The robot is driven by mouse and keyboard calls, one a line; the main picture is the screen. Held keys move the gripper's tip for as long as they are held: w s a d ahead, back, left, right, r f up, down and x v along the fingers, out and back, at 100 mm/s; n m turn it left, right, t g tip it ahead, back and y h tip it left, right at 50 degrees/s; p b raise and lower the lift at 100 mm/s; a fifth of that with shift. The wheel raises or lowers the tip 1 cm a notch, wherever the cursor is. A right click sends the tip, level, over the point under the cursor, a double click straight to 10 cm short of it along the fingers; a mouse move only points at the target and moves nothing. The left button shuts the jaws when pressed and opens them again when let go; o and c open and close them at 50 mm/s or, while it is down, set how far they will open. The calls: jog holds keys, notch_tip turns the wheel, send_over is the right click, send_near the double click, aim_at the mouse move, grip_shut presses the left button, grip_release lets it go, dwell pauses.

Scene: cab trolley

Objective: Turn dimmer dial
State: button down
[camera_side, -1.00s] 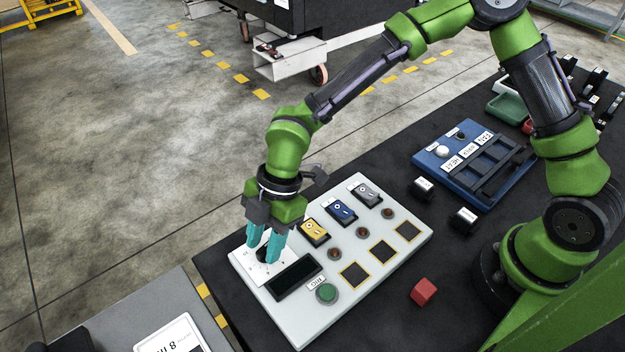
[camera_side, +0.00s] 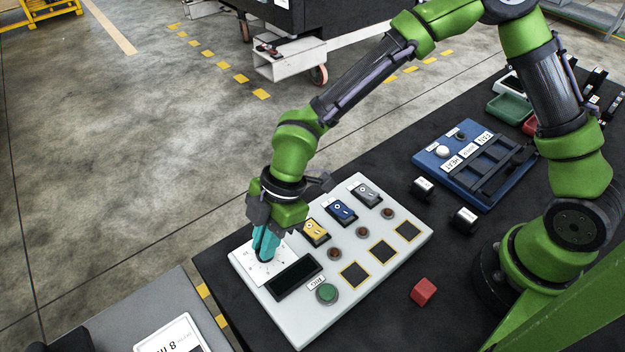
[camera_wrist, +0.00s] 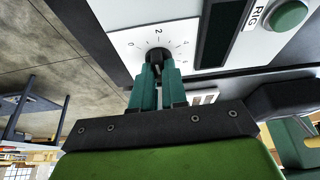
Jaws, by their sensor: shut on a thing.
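The dimmer dial (camera_wrist: 157,55) is a black knob on a white numbered plate (camera_wrist: 190,33), at the left end of the light grey control panel (camera_side: 345,290). The numbers 0 and 2 can be read on the plate in the wrist view. My gripper (camera_side: 264,258) points down at the dial, its teal fingers shut on the knob. In the wrist view, the fingertips (camera_wrist: 157,70) sit on both sides of the knob. In the side view the fingers hide most of the dial.
The panel also bears a dark display (camera_side: 294,277), a green button (camera_side: 326,293), and yellow (camera_side: 314,232), blue (camera_side: 341,212) and grey (camera_side: 367,194) switches. A red cube (camera_side: 423,292) lies on the dark table.

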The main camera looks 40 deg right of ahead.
jog(key=m+t, duration=0.1)
jog(key=m, duration=0.1)
jog(key=m+t, duration=0.1)
jog(key=m, duration=0.2)
jog(key=shift+s+m+h, duration=0.15)
jog(key=shift+m+h, duration=0.15)
jog(key=shift+m+t, duration=0.5)
jog(key=shift+m, duration=0.7)
jog(key=c, duration=1.2)
grip_release()
jog(key=shift+h, duration=0.3)
jog(key=shift+o, duration=0.2)
jog(key=v, duration=1.7)
